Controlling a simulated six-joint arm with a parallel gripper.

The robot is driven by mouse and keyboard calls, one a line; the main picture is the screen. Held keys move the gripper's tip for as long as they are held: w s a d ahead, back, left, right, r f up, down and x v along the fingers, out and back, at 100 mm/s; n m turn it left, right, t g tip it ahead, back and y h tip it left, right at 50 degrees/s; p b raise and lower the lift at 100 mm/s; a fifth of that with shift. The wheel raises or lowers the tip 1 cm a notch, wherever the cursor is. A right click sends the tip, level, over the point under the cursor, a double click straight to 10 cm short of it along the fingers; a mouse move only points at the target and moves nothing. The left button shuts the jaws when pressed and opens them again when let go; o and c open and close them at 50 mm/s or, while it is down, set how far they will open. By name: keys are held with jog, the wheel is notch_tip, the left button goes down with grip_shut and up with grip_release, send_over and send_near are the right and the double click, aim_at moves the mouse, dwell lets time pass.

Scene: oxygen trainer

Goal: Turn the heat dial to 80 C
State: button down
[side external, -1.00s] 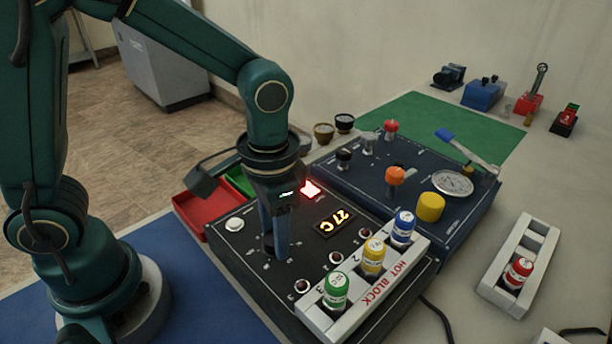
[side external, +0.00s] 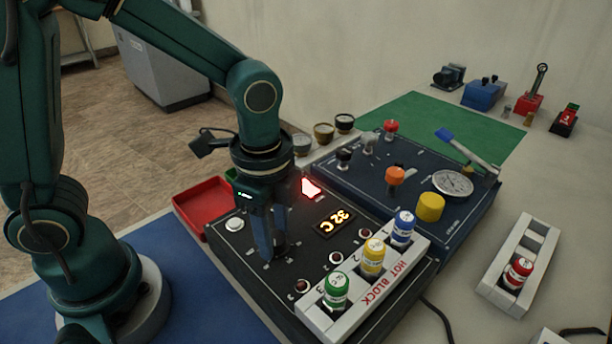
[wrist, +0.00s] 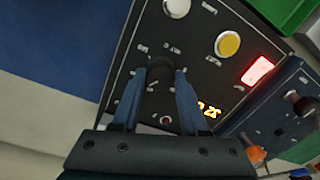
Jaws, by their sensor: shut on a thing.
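The heat dial (wrist: 160,73) is a dark knob on the black hot block panel (side external: 228,250), seen between my fingers in the wrist view. My gripper (side external: 271,250) points down and is shut on the dial; its blue fingers (wrist: 157,88) stand on either side of it. In the side view the fingers mostly hide the dial. The lit display (side external: 335,222) beside it reads 32 C; it is partly covered by a finger in the wrist view (wrist: 208,109). Scale marks surround the dial, too small to read.
A white rack (side external: 375,285) with green, yellow and blue capped vials lies along the panel's front right. A red light (side external: 312,189) glows behind the gripper. A white button (side external: 235,224) is to the left. A navy panel (side external: 335,172) with knobs and a gauge stands behind.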

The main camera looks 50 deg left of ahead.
jog(key=m, duration=0.4)
jog(key=shift+m, duration=0.4)
dwell(0.4)
jog(key=shift+c, duration=2.1)
grip_release()
jog(key=shift+r, duration=0.1)
jog(key=shift+s+r, duration=0.15)
jog(key=shift+r, duration=2.35)
jog(key=shift+a, duration=0.1)
